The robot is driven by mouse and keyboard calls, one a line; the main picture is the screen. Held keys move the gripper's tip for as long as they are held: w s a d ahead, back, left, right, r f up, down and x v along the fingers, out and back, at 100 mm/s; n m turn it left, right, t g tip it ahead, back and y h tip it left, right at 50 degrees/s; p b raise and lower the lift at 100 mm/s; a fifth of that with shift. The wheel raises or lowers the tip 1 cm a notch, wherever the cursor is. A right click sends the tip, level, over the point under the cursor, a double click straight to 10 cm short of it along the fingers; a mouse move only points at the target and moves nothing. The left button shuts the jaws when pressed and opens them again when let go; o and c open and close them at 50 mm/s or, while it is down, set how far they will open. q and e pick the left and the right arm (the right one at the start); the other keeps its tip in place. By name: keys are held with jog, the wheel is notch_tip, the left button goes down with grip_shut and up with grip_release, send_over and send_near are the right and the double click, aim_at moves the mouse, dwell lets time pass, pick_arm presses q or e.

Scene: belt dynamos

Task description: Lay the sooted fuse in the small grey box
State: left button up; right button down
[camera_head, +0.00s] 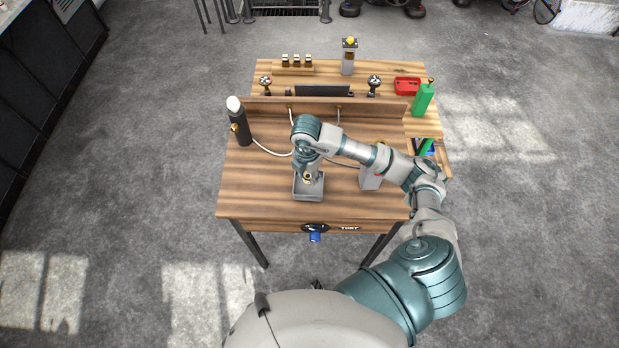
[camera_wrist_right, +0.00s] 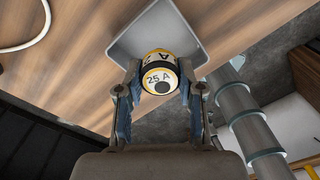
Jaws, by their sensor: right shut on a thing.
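The sooted fuse (camera_wrist_right: 160,72) is a short white and yellow cylinder marked 25 A, with a black round spot on its end face. My right gripper (camera_wrist_right: 157,84) is shut on it, one finger on each side. In the head view my right gripper (camera_head: 309,180) points down at the small grey box (camera_head: 308,196), which stands near the front of the wooden bench. In the wrist view the open grey box (camera_wrist_right: 142,36) lies behind the fuse. I cannot tell whether the fuse touches the box floor. My left gripper is not in view.
A black bottle with a white top (camera_head: 239,122) stands at the bench's left. A grey block (camera_head: 371,180) is right of the box, under my arm. A green block (camera_head: 422,99) and red tray (camera_head: 407,86) are at the back right. The front left bench top is clear.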

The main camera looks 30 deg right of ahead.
aim_at(306, 181)
jog(key=shift+w+a+f, duration=0.1)
jog(key=shift+w+a, duration=0.05)
jog(key=shift+a, duration=0.05)
jog(key=f, duration=0.3)
jog(key=shift+a, duration=0.2)
jog(key=shift+d+f, duration=0.15)
jog(key=shift+d, duration=0.3)
jog(key=c, duration=1.2)
grip_release()
jog(key=shift+d+f, duration=0.1)
jog(key=shift+d, duration=0.05)
jog(key=o, duration=0.4)
jog(key=shift+d, duration=0.15)
jog(key=shift+o, duration=0.4)
jog(key=shift+a, duration=0.3)
jog(key=shift+a+r, duration=0.3)
jog(key=shift+r, duration=0.15)
jog(key=r, duration=1)
jog(key=shift+w+d+r, duration=0.1)
jog(key=shift+d+r, duration=0.2)
jog(key=shift+d, duration=0.1)
jog(key=shift+a+r, duration=0.15)
jog(key=shift+r, duration=0.2)
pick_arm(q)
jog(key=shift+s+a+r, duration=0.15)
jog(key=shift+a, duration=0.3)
pick_arm(e)
jog(key=shift+a, duration=0.2)
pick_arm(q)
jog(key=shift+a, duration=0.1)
